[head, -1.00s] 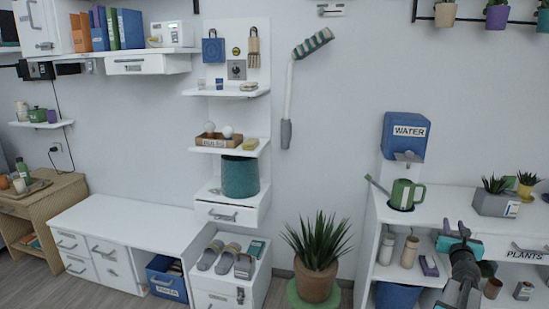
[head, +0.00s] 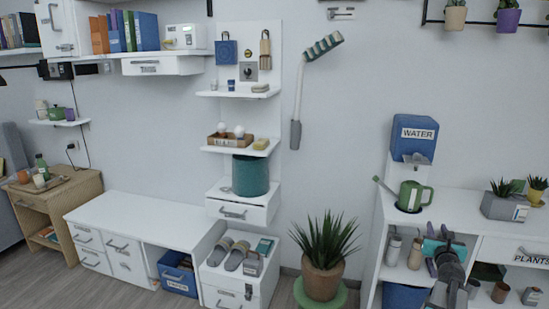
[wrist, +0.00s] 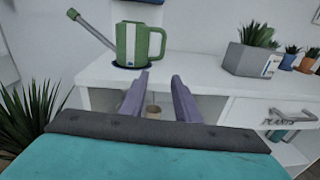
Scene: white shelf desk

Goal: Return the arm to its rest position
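My gripper (head: 444,240) is at the lower right of the head view, in front of the white shelf desk (head: 462,208). Its arm comes up from the bottom edge. In the wrist view, the two purple fingers of my gripper (wrist: 160,84) stand apart with nothing between them. They point toward the front edge of the desk, below the green and white watering can (wrist: 140,44). The can also shows in the head view (head: 411,194), upright on the desk top. The fingertips are hard to make out in the head view.
A blue water tank (head: 413,138) hangs above the can. A grey planter (head: 503,207) stands right of it. Cups and small items sit on the shelf around my gripper. A large potted plant (head: 324,262) stands on the left. Open air lies above the desk front.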

